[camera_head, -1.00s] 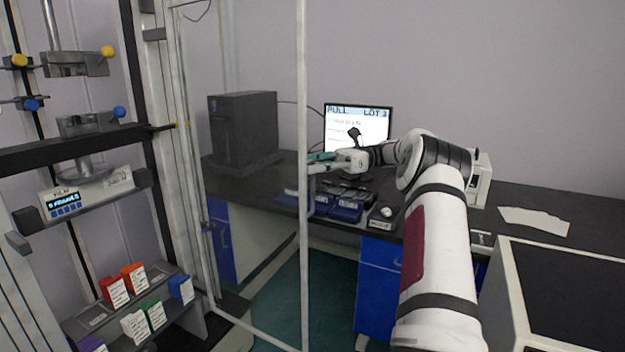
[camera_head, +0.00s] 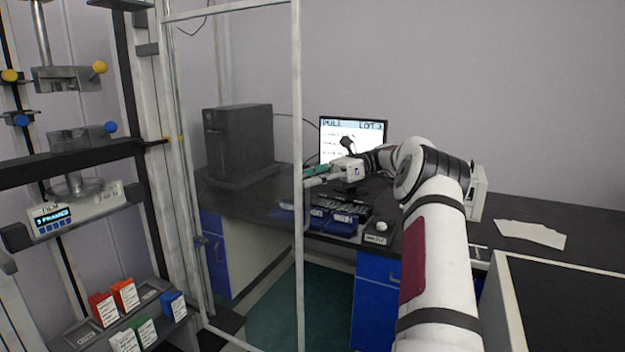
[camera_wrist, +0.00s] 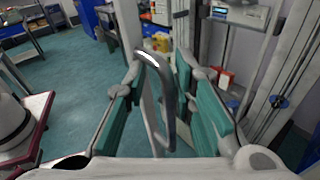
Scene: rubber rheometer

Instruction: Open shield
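My gripper (camera_wrist: 160,68) is open, with a teal-padded finger on either side of the handle. The handle stands between the fingers with visible gaps, so they are not closed on it. In the head view my gripper (camera_head: 309,176) is small beside the shield's right frame post, and finger contact cannot be told there.
The test machine (camera_head: 75,205) stands left with coloured boxes (camera_head: 125,295) on its lower shelf. A dark-topped surface (camera_head: 565,310) is at right front.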

